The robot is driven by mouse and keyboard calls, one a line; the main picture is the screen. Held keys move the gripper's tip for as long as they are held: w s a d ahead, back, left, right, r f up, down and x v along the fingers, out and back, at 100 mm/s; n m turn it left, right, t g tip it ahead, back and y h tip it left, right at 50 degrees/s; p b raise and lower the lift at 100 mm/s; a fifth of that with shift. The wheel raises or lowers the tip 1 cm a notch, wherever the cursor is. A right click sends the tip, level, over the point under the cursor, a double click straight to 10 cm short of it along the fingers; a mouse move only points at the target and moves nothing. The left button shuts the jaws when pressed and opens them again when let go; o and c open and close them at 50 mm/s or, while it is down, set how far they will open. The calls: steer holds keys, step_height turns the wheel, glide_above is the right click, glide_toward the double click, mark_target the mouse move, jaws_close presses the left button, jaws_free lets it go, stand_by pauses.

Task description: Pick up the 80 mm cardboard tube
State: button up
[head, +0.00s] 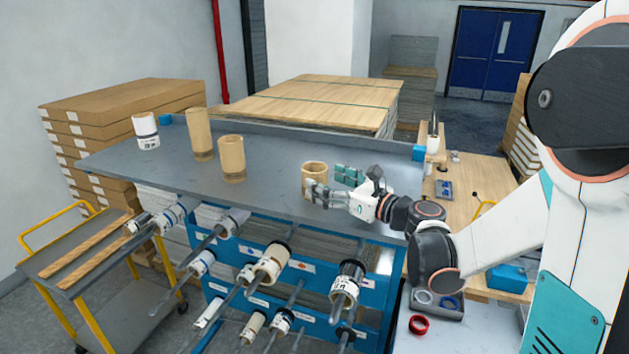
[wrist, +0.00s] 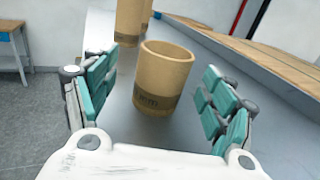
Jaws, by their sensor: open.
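A short tan cardboard tube (head: 314,170) stands upright near the front right of the grey table top, and it is the shortest of three tan tubes there. In the wrist view the same tube (wrist: 163,72) shows a dark printed band low on its side; the print is too blurred to read surely. My gripper (head: 332,182) is open beside it at table height. In the wrist view my gripper (wrist: 157,85) has its teal-padded fingers spread left and right of the tube, with gaps on both sides. The tube stands ahead of the palm.
A tall tube (head: 199,134) and a medium tube (head: 231,160) stand farther left on the table (head: 275,165). A white roll (head: 146,131) stands at the far left. Several rolls on rods jut out below the front edge. Stacked boards (head: 320,95) lie behind.

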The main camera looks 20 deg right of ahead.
mark_target(323, 178)
steer(key=x, duration=0.1)
steer(key=p+x, duration=0.1)
steer(key=x, duration=0.3)
steer(key=shift+w+d, duration=0.2)
steer(key=shift+d, duration=0.05)
steer(key=shift+s, duration=0.1)
steer(key=shift+c, duration=0.8)
steer(key=c, duration=0.9)
